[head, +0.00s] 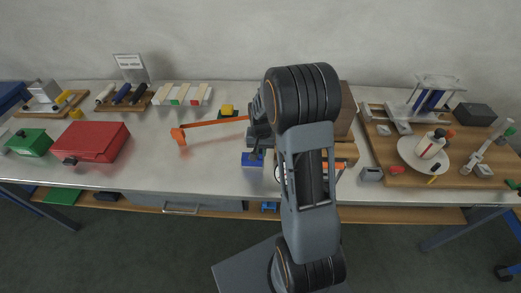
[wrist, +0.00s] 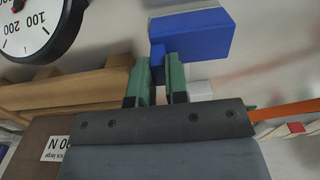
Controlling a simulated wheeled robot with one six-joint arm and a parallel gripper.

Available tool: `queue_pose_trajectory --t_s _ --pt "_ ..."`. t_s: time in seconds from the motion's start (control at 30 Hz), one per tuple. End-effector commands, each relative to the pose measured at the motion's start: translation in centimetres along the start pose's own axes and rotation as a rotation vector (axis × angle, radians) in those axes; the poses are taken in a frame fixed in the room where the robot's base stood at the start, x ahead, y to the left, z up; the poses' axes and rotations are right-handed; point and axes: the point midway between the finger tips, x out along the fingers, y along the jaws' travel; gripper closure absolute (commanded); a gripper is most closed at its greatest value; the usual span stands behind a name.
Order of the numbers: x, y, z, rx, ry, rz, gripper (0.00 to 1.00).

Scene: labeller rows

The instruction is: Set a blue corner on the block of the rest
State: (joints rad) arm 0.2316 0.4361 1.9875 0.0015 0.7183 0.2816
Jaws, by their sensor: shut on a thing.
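The blue corner (wrist: 192,35) is held between the green fingertips of my gripper (wrist: 162,68) in the wrist view. It is a wide blue piece with a narrower part between the fingers. In the head view the blue corner (head: 251,160) shows just below my gripper (head: 257,151), over the front middle of the table; I cannot tell whether it touches the top. A small pale block (wrist: 200,90) lies beside the fingers in the wrist view. I cannot tell which block belongs to the rest. My arm hides part of the table behind it.
A wooden stand (wrist: 60,90) and a round dial (wrist: 38,22) are close to my gripper in the wrist view. An orange bar (head: 215,123) lies left of my arm, near a yellow block (head: 227,109). A red box (head: 96,142) stands left; a wooden board (head: 400,176) lies right.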

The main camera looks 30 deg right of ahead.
Motion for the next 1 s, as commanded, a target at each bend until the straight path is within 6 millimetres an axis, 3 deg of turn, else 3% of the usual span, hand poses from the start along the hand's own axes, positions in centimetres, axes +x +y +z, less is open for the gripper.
queue_pose_trajectory --t_s 0.77,0.8,1.0 --pt "2.0 0.0 0.0 0.0 -0.001 0.0 1.0" --pt "2.0 0.0 0.0 0.0 0.0 0.0 0.85" --pt "1.9 0.0 0.0 0.0 0.0 0.0 0.66"
